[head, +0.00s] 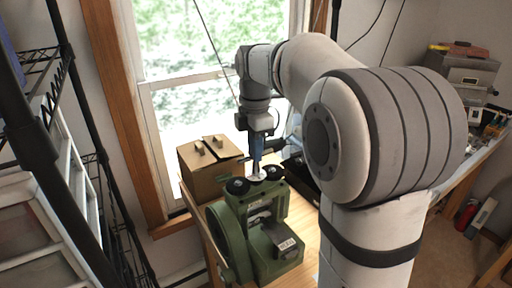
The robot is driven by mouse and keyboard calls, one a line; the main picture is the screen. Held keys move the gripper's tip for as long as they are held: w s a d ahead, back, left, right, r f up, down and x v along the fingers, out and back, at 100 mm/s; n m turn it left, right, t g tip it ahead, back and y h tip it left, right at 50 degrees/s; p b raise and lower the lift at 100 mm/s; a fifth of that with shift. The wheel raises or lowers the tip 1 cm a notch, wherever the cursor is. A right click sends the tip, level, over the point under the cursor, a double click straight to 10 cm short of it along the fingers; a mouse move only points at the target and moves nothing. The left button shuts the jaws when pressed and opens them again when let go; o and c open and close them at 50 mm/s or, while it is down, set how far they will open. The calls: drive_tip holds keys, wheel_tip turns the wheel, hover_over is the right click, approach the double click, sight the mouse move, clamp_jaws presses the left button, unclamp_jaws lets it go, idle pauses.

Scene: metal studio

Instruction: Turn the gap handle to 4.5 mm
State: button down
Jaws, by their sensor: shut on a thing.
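A green rolling mill (234,236) stands on the wooden bench below the window. The gap handle (258,177) sits on its top, with a pale centre between dark round parts to the left and right. My gripper (257,168) points straight down from above, its blue fingers shut on the gap handle. The fingers hide part of the handle's centre. A small light label or readout (288,244) is on the mill's lower front. Its marks are too small to read, so I cannot tell the gap.
A black wire rack (60,120) rises at far left. My arm covers much of the bench's right side. Grey equipment (466,78) stands on the bench at far right.

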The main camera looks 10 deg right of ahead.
drive_tip(key=shift+r, duration=0.1)
drive_tip(key=c, duration=1.3)
unclamp_jaws()
drive_tip(key=shift+w, duration=0.1)
wheel_tip(320, 180, up, 8)
drive_tip(key=shift+f+b, duration=0.15)
drive_tip(key=shift+b, duration=0.15)
drive_tip(key=s+f+m+t, duration=0.1)
drive_tip(key=s+f+m, duration=0.5)
drive_tip(key=s, duration=0.1)
drive_tip(key=s+f+m+t, duration=0.1)
drive_tip(key=s+f+m, duration=0.5)
drive_tip(key=s+m, duration=0.1)
drive_tip(key=s+f+m+t+b, duration=0.1)
drive_tip(key=s+f+m, duration=0.5)
drive_tip(key=s, duration=0.2)
drive_tip(key=shift+s+d+f+m+t, duration=0.1)
drive_tip(key=shift+d+f+m+t, duration=0.1)
drive_tip(key=shift+d+m+t, duration=0.15)
